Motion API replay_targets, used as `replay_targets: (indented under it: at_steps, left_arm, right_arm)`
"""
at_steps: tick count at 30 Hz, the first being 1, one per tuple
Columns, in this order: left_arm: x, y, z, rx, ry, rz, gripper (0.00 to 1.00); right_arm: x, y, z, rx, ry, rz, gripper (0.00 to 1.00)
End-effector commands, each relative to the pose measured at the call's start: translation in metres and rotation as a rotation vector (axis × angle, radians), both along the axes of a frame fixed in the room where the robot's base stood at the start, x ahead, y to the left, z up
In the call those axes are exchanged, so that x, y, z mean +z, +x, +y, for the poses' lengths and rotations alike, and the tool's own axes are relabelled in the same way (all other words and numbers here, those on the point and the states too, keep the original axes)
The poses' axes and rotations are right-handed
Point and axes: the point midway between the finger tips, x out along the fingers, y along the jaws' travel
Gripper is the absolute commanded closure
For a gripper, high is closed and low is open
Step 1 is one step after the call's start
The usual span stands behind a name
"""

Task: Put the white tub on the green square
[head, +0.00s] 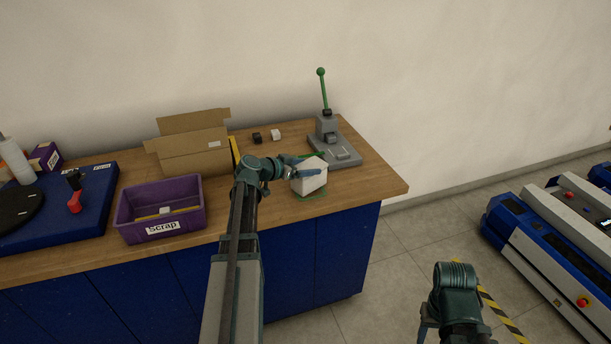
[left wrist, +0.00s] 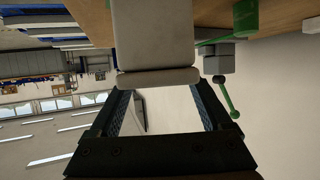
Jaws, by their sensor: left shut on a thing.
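The white tub (head: 309,185) is at the front right of the wooden table, above the green square (head: 312,194). Only an edge of the square shows around the tub's base. I cannot tell whether the tub touches it. My left gripper (head: 305,168) is shut on the tub near its top. In the left wrist view the tub (left wrist: 153,40) reaches down between the two fingertips (left wrist: 158,88). My right arm (head: 455,295) shows at the lower right, away from the table; its finger state cannot be made out.
A grey press (head: 335,148) with a green lever stands behind the tub. A purple Scrap bin (head: 161,208), an open cardboard box (head: 190,152) and a blue board (head: 85,205) are to the left. Two small blocks (head: 266,136) lie at the back. The table's right edge is close.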

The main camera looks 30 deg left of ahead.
Motion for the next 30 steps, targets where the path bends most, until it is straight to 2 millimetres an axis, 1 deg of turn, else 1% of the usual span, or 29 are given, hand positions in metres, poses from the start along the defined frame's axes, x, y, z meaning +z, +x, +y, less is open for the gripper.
replay_targets:
  at_steps: [1, 2, 10, 14, 15, 18, 24, 27, 28, 30]
  left_arm:
    - [-0.012, 0.0, 0.0, 0.0, -0.001, -0.001, 0.95]
    - [-0.014, 0.0, 0.0, 0.0, -0.001, -0.001, 0.95]
    - [-0.011, 0.0, 0.0, 0.0, -0.001, -0.001, 0.95]
    - [-0.015, 0.0, 0.0, 0.0, -0.001, -0.001, 0.95]
    - [-0.015, 0.0, 0.0, 0.0, 0.0, 0.0, 0.16]
    - [-0.014, 0.0, 0.0, 0.0, 0.0, 0.0, 0.0]
    - [-0.014, 0.0, 0.0, 0.0, 0.0, 0.0, 0.0]
    - [-0.01, 0.0, 0.0, 0.0, 0.0, 0.0, 0.0]
    - [-0.008, -0.002, 0.001, 0.0, -0.001, 0.0, 0.0]
    - [-0.005, -0.012, 0.003, 0.003, -0.001, 0.001, 0.0]
  right_arm:
    - [-0.012, 0.0, 0.0, 0.0, 0.0, 0.0, 0.5]
    - [-0.014, 0.0, 0.0, 0.0, 0.0, 0.0, 0.5]
    - [-0.011, 0.0, 0.0, 0.0, 0.0, 0.0, 0.5]
    - [-0.015, 0.0, 0.0, 0.0, 0.0, 0.0, 0.5]
    - [-0.015, 0.0, 0.0, 0.0, 0.0, 0.0, 0.5]
    - [-0.014, 0.0, 0.0, 0.0, 0.0, 0.0, 0.5]
    - [-0.014, 0.0, 0.0, 0.0, 0.0, 0.0, 0.5]
    - [-0.01, 0.0, 0.0, 0.0, 0.0, 0.0, 0.5]
    - [-0.008, 0.0, 0.0, 0.0, 0.0, 0.0, 0.5]
    - [-0.004, 0.0, 0.0, 0.0, 0.0, 0.0, 0.5]
